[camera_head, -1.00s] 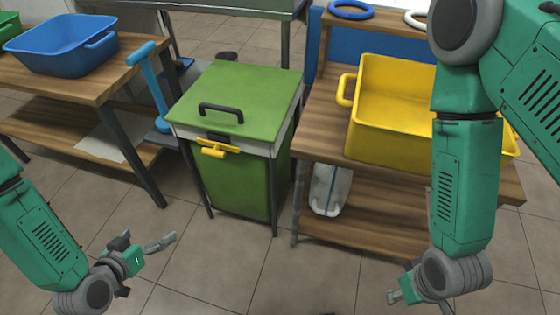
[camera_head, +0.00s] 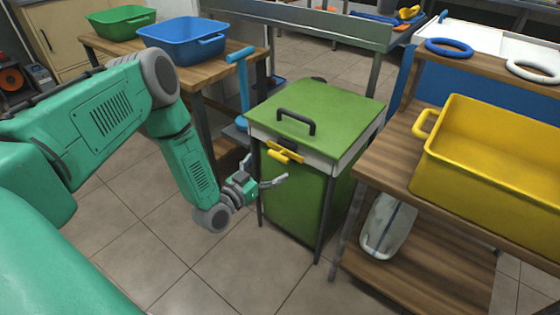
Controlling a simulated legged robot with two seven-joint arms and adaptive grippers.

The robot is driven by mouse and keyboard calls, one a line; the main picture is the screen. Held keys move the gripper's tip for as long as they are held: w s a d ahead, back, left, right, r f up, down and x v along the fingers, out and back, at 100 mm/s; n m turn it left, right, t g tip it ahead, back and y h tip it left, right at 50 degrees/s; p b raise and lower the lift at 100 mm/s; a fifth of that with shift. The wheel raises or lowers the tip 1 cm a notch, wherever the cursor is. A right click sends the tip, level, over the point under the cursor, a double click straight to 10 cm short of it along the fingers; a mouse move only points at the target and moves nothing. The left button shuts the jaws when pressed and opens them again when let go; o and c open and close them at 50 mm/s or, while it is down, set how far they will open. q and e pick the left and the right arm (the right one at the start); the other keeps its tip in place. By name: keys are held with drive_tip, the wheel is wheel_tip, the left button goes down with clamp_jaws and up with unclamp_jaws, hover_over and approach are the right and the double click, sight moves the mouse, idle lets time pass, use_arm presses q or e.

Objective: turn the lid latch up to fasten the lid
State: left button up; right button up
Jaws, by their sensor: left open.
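The green bin (camera_head: 293,203) has a flat green lid (camera_head: 345,105) lying closed on top, with a black handle (camera_head: 296,119). The yellow lid latch (camera_head: 285,152) is on the bin's front just under the lid's front edge; its bar lies roughly crosswise. My left gripper (camera_head: 268,171) is open and empty, in front of the bin, a little below and left of the latch. I cannot tell whether a fingertip touches the bin. My right gripper is out of view.
A wooden table with a blue tub (camera_head: 183,42) and a green tub (camera_head: 121,22) stands behind left. A blue lever-like post (camera_head: 242,90) stands left of the bin. At right a wooden shelf (camera_head: 401,135) holds a yellow tub (camera_head: 490,185). The floor in front is clear.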

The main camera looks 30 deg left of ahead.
sight(278, 156)
use_arm(q)
drive_tip(key=w, duration=0.1)
drive_tip(key=w+b, duration=0.1)
drive_tip(key=w, duration=0.3)
drive_tip(key=shift+d, duration=0.35)
drive_tip(key=shift+w+a, duration=0.3)
drive_tip(key=shift+w, duration=0.05)
drive_tip(key=shift+d, duration=0.25)
drive_tip(key=c, duration=1.2)
